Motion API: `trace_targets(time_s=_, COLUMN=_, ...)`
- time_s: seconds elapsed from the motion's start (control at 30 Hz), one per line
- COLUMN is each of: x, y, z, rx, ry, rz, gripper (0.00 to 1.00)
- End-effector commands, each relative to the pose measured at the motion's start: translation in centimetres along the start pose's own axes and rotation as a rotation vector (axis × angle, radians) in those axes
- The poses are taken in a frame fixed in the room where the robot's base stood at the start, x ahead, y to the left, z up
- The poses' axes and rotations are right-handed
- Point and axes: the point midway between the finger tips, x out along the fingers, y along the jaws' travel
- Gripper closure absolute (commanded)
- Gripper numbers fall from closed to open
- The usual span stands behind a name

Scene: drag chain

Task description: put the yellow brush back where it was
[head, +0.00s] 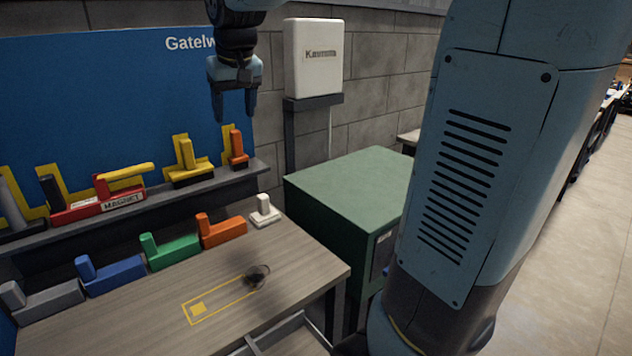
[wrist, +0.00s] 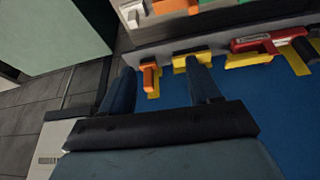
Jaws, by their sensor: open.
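The yellow brush (head: 192,170) stands on the wall shelf, its handle upright and dark bristles beneath it, before a yellow outline on the blue board. It also shows in the wrist view (wrist: 181,63), near the right fingertip. My gripper (head: 235,117) is open and empty, fingers down, above the shelf's right end. It is up and to the right of the yellow brush, apart from it. In the wrist view my fingers (wrist: 160,68) frame an orange brush (wrist: 149,77) beyond them. A yellow marked rectangle (head: 220,301) lies on the bench with a dark smudge at its far end.
A red magnet block (head: 76,211) and dark and grey brushes stand left on the shelf (head: 225,180). Several coloured brush-shaped blocks line the bench's back edge. A green cabinet (head: 350,175) and white wall box (head: 313,60) stand right. The bench front is mostly clear.

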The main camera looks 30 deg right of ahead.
Motion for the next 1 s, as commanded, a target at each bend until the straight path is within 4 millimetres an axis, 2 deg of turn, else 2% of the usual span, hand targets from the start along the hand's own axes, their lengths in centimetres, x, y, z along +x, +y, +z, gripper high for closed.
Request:
trace_targets(time_s=0.03, x=-0.7, y=0.5, z=1.7, rx=0.009, ry=0.009, rz=0.004, gripper=0.38)
trace_targets(time_s=0.3, x=-2.5, y=2.4, z=10.2, rx=0.047, ry=0.045, rz=0.016, gripper=0.38)
trace_targets(time_s=0.6, x=-2.5, y=3.7, z=19.7, rx=0.088, ry=0.085, rz=0.025, gripper=0.38)
trace_targets(time_s=0.8, x=-1.7, y=3.9, z=24.1, rx=0.107, ry=0.105, rz=0.027, gripper=0.38)
trace_targets(time_s=1.0, x=-1.2, y=4.0, z=25.6, rx=0.113, ry=0.11, rz=0.027, gripper=0.38)
